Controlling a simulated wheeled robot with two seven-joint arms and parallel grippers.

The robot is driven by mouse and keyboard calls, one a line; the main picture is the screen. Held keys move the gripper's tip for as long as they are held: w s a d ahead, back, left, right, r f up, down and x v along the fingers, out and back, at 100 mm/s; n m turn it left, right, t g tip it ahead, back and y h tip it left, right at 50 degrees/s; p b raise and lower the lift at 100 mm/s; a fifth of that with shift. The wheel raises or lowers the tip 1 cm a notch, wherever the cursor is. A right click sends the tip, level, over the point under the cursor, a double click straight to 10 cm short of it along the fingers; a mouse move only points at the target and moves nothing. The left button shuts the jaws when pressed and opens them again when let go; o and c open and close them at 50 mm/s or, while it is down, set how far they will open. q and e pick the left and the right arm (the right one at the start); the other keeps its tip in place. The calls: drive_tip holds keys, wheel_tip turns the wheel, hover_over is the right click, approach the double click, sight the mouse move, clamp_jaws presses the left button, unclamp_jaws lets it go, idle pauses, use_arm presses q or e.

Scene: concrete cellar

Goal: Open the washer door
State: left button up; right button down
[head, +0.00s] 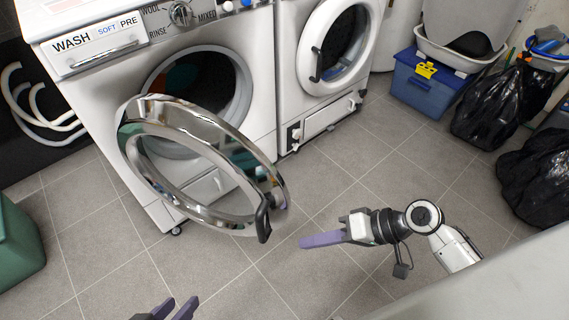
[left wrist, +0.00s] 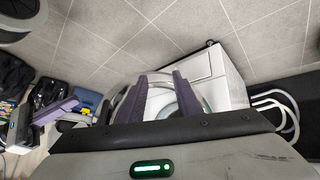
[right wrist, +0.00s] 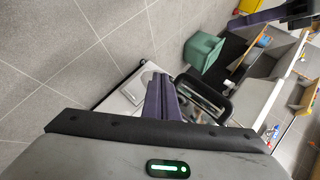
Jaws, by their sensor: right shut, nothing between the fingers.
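The white washer (head: 90,80) stands at the left in the head view. Its round chrome-rimmed door (head: 205,118) is swung well out from the drum opening (head: 215,75), and the dark inside shows. The door's black handle (head: 264,220) is on the free edge, at lower right. My right gripper (head: 303,242) is shut and empty, a little to the right of the handle and apart from it. In the right wrist view its fingers (right wrist: 160,78) are together. My left gripper (head: 182,301) is at the bottom edge; its fingers (left wrist: 160,78) are apart with nothing between them.
A second front-loading machine (head: 290,90) stands to the right of the washer, its door closed. A green bin (head: 18,250) is at the left. A blue box (head: 430,88) and black bags (head: 500,105) are at the right. The tiled floor (head: 335,190) between is clear.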

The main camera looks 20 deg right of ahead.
drive_tip(key=w+d+r+m+t+y, duration=0.1)
drive_tip(key=w+d+r+y, duration=0.15)
drive_tip(key=r, duration=0.25)
drive_tip(key=w+d+r+m+t+y+b, duration=0.1)
drive_tip(key=w+d+r+y, duration=0.1)
drive_tip(key=w+d+r, duration=0.3)
drive_tip(key=w+d+r+m+t+y, duration=0.2)
drive_tip(key=r, duration=0.4)
use_arm(q)
drive_tip(key=d+b, duration=0.1)
drive_tip(key=w+d+h+b, duration=0.1)
drive_tip(key=d, duration=0.1)
drive_tip(key=shift+w+d+r+m+h, duration=0.1)
drive_tip(key=shift+d+r+m+h, duration=0.1)
drive_tip(key=shift+d+m+h, duration=0.1)
use_arm(e)
drive_tip(key=w+a, duration=0.1)
drive_tip(key=a, duration=1)
drive_tip(key=shift+w+a+r, duration=0.15)
drive_tip(key=shift+a+r, duration=0.2)
drive_tip(key=shift+a, duration=0.05)
use_arm(q)
drive_tip(key=shift+t, duration=0.3)
